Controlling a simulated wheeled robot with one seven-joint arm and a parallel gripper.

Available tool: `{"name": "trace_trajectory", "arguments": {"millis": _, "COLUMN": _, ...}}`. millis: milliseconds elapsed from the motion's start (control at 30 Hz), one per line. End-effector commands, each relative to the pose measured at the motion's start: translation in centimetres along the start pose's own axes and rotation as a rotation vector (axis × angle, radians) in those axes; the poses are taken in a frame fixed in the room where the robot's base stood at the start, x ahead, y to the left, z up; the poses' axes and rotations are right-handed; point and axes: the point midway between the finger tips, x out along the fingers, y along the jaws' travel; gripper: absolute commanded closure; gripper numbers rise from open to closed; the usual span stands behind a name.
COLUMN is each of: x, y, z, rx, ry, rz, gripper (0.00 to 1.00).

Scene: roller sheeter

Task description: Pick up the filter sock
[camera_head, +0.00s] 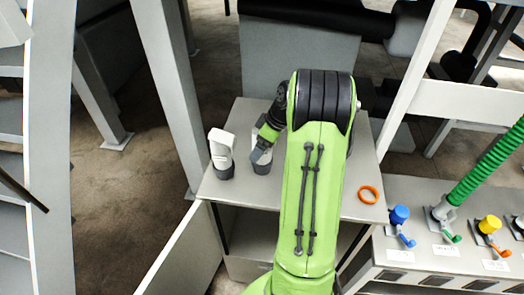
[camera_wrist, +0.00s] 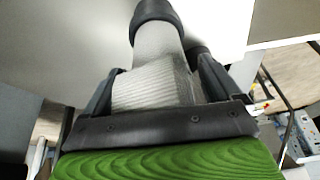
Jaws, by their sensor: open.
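A pale filter sock with a dark collar (camera_wrist: 158,62) fills the middle of the wrist view, its ribbed body between the two fingers of my gripper (camera_wrist: 160,80). The fingers stand apart on either side of it; I cannot tell whether they touch it. In the head view my gripper (camera_head: 262,146) is low over the grey table, at a pale piece with a dark base (camera_head: 261,168), partly hidden by the gripper. A similar white piece with a dark base (camera_head: 221,155) stands upright to its left.
The grey table (camera_head: 240,193) also holds an orange ring (camera_head: 368,194) to the right of my arm. A bench with blue, green and yellow valves (camera_head: 440,250) stands at the right. Grey posts (camera_head: 165,80) rise at the left.

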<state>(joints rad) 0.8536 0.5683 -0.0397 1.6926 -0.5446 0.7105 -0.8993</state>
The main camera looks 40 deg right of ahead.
Motion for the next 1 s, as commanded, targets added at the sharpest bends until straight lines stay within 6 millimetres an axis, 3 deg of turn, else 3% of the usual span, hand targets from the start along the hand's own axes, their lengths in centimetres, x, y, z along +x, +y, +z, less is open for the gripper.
{"name": "trace_trajectory", "arguments": {"millis": 167, "x": 0.0, "y": 0.0, "z": 0.0, "rx": 0.000, "ry": 0.000, "rz": 0.001, "gripper": 0.09}}
{"name": "trace_trajectory", "arguments": {"millis": 600, "x": 0.0, "y": 0.0, "z": 0.0, "rx": 0.000, "ry": 0.001, "rz": 0.001, "gripper": 0.75}}
{"name": "trace_trajectory", "arguments": {"millis": 867, "x": -0.3, "y": 0.1, "z": -0.2, "rx": -0.001, "ry": 0.002, "rz": 0.003, "gripper": 0.78}}
{"name": "trace_trajectory", "arguments": {"millis": 1000, "x": -2.8, "y": 0.1, "z": -1.2, "rx": -0.004, "ry": 0.003, "rz": 0.008, "gripper": 0.78}}
